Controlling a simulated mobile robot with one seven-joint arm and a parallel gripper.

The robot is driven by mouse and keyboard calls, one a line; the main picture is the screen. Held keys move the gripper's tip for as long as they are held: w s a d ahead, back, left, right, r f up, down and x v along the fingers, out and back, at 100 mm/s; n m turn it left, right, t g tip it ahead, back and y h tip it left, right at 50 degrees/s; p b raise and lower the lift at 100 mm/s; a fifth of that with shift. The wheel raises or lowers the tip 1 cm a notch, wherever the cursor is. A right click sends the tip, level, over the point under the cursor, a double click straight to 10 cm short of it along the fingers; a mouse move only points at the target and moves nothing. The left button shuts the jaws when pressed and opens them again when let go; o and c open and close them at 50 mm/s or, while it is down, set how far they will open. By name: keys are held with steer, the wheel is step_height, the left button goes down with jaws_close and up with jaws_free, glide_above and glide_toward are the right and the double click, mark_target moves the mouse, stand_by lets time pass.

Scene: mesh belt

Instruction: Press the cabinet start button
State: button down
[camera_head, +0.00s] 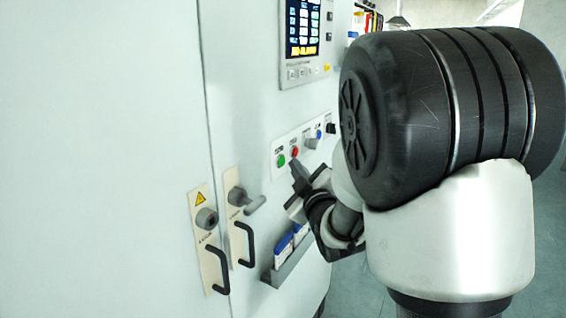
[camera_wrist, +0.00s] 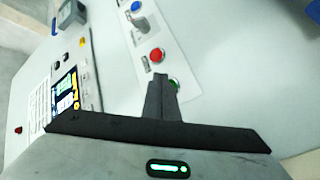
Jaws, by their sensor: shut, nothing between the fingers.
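The green button (camera_head: 281,160), the likely start button, sits at the left end of a white control strip on the cabinet (camera_head: 245,90). A red button (camera_head: 294,152) is just right of it. My gripper (camera_head: 296,168) is shut and empty, its fingertips close in front of the strip near these buttons. In the wrist view the shut fingers (camera_wrist: 160,82) partly cover the green button (camera_wrist: 175,85). The red button (camera_wrist: 157,55) shows clear beyond the tips. I cannot tell whether the fingertips touch the panel.
A display screen (camera_head: 303,27) is above. Door handles (camera_head: 244,245) and a gray lever (camera_head: 245,200) project at lower left. A holder with blue-and-white items (camera_head: 284,250) is below.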

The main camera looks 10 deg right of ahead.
steer(key=shift+a, duration=0.1)
stand_by(0.4)
steer(key=shift+w+a+b, duration=0.25)
steer(key=shift+b, duration=0.2)
steer(key=shift+w+a+b, duration=0.25)
steer(key=shift+a+b, duration=0.1)
steer(key=shift+a, duration=0.05)
stand_by(0.8)
steer(key=shift+d, duration=0.1)
steer(key=shift+s+d+b, duration=0.45)
steer(key=shift+s+d, duration=0.1)
steer(key=shift+d, duration=0.05)
steer(key=s+d+b, duration=0.1)
steer(key=d, duration=0.1)
steer(key=s+d, duration=0.2)
steer(key=shift+b, duration=0.4)
